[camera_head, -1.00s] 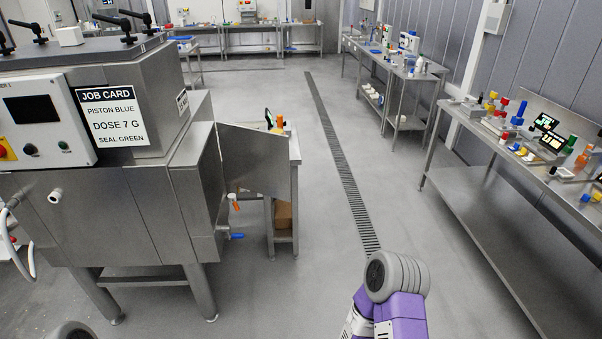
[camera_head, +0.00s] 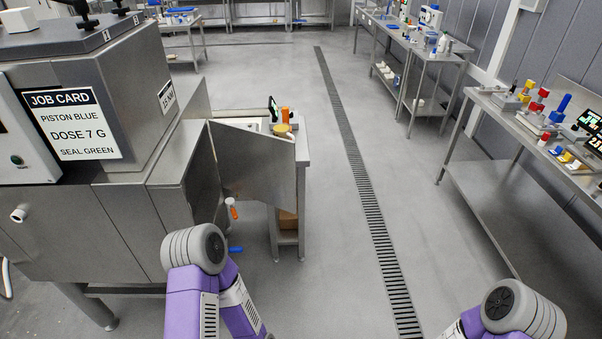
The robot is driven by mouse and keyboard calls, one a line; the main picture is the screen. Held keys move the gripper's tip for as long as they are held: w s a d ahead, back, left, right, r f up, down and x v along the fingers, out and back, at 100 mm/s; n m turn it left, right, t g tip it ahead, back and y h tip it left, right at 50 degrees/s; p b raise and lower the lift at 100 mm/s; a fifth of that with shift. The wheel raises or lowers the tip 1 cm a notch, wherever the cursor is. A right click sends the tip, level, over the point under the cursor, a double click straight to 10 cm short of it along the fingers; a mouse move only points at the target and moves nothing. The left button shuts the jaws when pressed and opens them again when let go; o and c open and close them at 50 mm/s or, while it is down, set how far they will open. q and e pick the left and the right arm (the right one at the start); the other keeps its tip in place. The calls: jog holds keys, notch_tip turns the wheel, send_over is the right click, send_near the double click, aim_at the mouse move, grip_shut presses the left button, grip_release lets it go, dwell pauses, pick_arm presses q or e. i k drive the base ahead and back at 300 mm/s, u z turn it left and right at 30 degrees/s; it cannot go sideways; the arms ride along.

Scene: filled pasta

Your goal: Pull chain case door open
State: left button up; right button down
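The chain case door appears to be the grey metal panel (camera_head: 258,163) on the right side of the large steel machine (camera_head: 95,225). It stands out from the machine's side, angled away from it. An orange-handled part (camera_head: 232,208) and a blue-handled part (camera_head: 236,249) show below the panel. Parts of both my purple arms with grey joints enter at the bottom, the left one in front of the machine and the right one at the lower right. Neither gripper shows, so I cannot see any contact with the door.
A job card (camera_head: 73,124) is on the machine. A bench (camera_head: 505,180) with colored parts runs along the right. The floor around the drain grate (camera_head: 360,185) is clear.

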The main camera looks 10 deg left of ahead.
aim_at(261, 167)
jog(key=u, duration=0.65)
jog(key=i, duration=0.9)
jog(key=u, duration=0.95)
